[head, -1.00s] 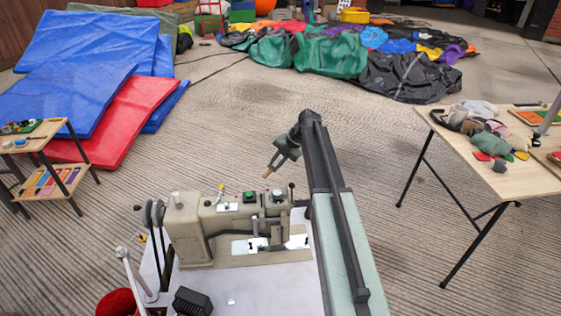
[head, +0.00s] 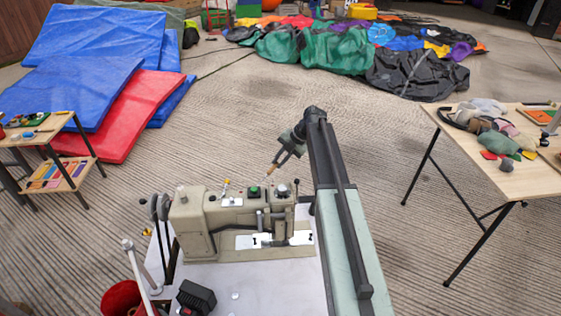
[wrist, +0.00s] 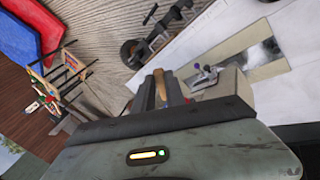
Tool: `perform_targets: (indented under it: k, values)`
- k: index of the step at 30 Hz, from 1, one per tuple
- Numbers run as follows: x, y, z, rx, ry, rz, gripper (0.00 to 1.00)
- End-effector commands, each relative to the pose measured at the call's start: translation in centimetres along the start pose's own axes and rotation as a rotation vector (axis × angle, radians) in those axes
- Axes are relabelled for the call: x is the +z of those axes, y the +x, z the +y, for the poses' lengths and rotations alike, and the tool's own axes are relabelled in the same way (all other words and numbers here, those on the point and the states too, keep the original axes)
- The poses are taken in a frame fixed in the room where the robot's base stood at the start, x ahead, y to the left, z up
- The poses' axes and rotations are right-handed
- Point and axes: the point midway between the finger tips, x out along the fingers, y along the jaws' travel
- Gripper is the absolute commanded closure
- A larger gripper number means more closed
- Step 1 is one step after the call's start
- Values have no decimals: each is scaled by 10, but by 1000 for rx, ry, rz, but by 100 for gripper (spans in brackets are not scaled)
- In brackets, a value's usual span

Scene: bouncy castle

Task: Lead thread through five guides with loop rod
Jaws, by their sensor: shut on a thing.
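A beige sewing machine (head: 190,222) stands on a white table (head: 225,285) in front of me. A green knob and a dark dial show on its top, with small levers. My gripper (head: 272,168) hangs just above and behind the machine's right end, apart from it. It is shut on a rod with a tan wooden handle (wrist: 160,84), which points down and left in the head view. The machine also shows in the wrist view, beyond the gripper. The thread, the individual guides and the rod's loop are too small or hidden to make out.
A wooden table (head: 500,170) with cloth scraps stands at right. A small shelf (head: 45,165) with coloured items is at left. Blue mats (head: 95,35), a red mat (head: 130,125) and a deflated castle (head: 330,45) lie farther back. The concrete floor between is clear.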

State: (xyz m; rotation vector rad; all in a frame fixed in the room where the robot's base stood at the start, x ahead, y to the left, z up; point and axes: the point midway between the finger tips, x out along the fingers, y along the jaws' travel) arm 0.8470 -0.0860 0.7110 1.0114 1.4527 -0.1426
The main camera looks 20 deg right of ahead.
Motion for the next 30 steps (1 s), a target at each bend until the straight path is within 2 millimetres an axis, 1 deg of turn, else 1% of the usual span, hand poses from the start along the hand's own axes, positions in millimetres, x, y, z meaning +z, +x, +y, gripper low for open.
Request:
perform_targets:
  k: [5, 8, 19, 21, 30]
  values:
    - [1, -1, 0, 0, 0, 0, 100]
    - [7, -3, 1, 0, 1, 0, 100]
    - [45, -19, 1, 1, 1, -1, 100]
    - [47, -20, 1, 0, 1, 0, 100]
    - [47, -20, 0, 0, 1, 0, 100]
